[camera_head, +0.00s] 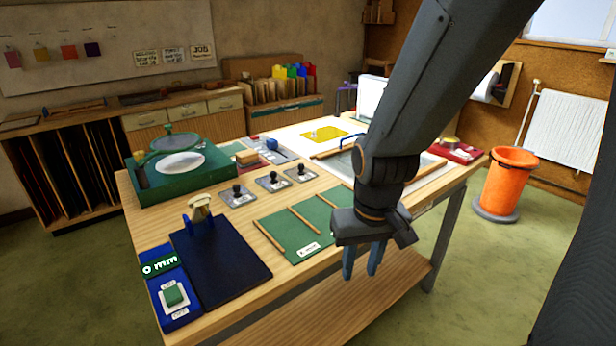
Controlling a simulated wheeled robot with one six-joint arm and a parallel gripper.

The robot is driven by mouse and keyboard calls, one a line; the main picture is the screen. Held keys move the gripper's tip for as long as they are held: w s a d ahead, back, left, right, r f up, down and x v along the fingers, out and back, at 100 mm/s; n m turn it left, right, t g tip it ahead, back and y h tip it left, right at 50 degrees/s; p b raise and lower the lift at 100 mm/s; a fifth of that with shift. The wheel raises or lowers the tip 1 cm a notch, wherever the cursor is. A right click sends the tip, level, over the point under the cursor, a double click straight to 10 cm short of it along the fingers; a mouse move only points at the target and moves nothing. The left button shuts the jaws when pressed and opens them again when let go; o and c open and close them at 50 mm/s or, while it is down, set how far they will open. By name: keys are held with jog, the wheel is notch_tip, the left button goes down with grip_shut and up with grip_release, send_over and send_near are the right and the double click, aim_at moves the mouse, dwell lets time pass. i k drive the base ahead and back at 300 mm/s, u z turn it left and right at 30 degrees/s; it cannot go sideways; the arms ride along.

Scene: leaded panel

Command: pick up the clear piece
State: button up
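My gripper (360,268) hangs in front of the table's front edge, fingers pointing down. A gap shows between its two fingers, and nothing is seen between them. I cannot pick out the clear piece for certain. A pale greyish, glassy area (343,164) lies between wooden strips at the right of the table, behind my arm, and is partly hidden by it. A green mat (283,238) with wooden strips and a white label lies left of my gripper, its right end hidden behind the gripper.
The wooden table (137,223) also bears a dark blue board (222,265), a blue switch box (172,295), several grey plates with black knobs, a green tray (178,190) and a yellow sheet (325,132). An orange bin (508,182) stands right of the table.

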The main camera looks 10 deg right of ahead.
aim_at(300, 175)
jog(key=u, duration=0.05)
jog(key=k, duration=1.2)
jog(key=z, duration=0.55)
jog(key=i, duration=0.5)
jog(key=z, duration=0.55)
jog(key=i, duration=1.35)
jog(key=u, duration=1.05)
jog(key=i, duration=0.7)
